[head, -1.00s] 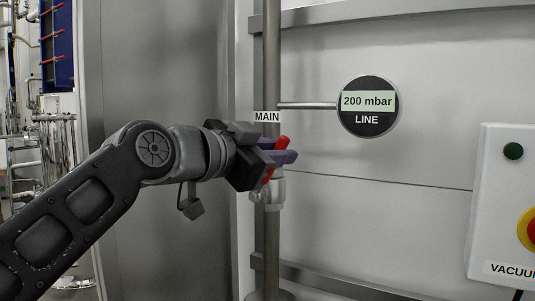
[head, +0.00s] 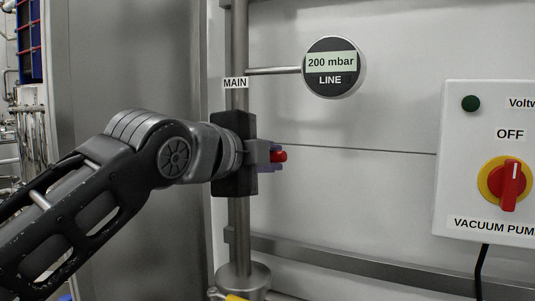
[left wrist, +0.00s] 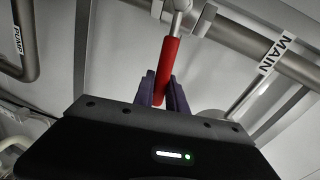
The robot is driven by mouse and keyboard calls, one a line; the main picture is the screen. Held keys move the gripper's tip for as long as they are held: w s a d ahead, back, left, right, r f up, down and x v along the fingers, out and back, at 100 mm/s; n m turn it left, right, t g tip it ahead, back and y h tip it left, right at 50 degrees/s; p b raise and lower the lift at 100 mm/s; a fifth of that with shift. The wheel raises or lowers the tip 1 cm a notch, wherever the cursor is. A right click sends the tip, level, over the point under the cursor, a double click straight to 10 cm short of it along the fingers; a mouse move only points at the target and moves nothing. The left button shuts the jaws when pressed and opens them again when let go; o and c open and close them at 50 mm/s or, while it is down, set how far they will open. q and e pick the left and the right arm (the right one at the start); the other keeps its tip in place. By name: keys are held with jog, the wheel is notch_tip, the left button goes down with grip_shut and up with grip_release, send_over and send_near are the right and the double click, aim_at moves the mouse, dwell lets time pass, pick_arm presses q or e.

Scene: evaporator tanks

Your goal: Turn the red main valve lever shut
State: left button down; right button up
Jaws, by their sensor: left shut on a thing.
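The red valve lever (left wrist: 168,62) shows in the left wrist view, running from its metal valve fitting (left wrist: 180,8) down between my gripper's fingers. It stands roughly crosswise to the pipe marked MAIN (left wrist: 262,48). In the head view only its red end (head: 281,156) shows, to the right of the vertical pipe (head: 239,225). My left gripper (head: 274,158) is shut on the lever, with purple fingers on both sides of it. The gripper body hides the valve and most of the lever in the head view. My right gripper is not in view.
A round gauge (head: 332,67) reading 200 mbar LINE stands off the pipe above the gripper. A white vacuum pump box (head: 460,165) with a red knob (head: 509,185) is at right. The wall between them is clear. A yellow object (head: 236,297) shows at the bottom edge.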

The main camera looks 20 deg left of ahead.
pick_arm(q)
jog(key=shift+d+f+m+b, duration=0.1)
jog(key=shift+f+m+b, duration=0.25)
jog(key=shift+f+m, duration=0.5)
jog(key=c, duration=1.3)
grip_release()
jog(key=shift+c, duration=0.2)
jog(key=shift+r, duration=0.1)
jog(key=v, duration=0.8)
jog(key=shift+b, duration=0.4)
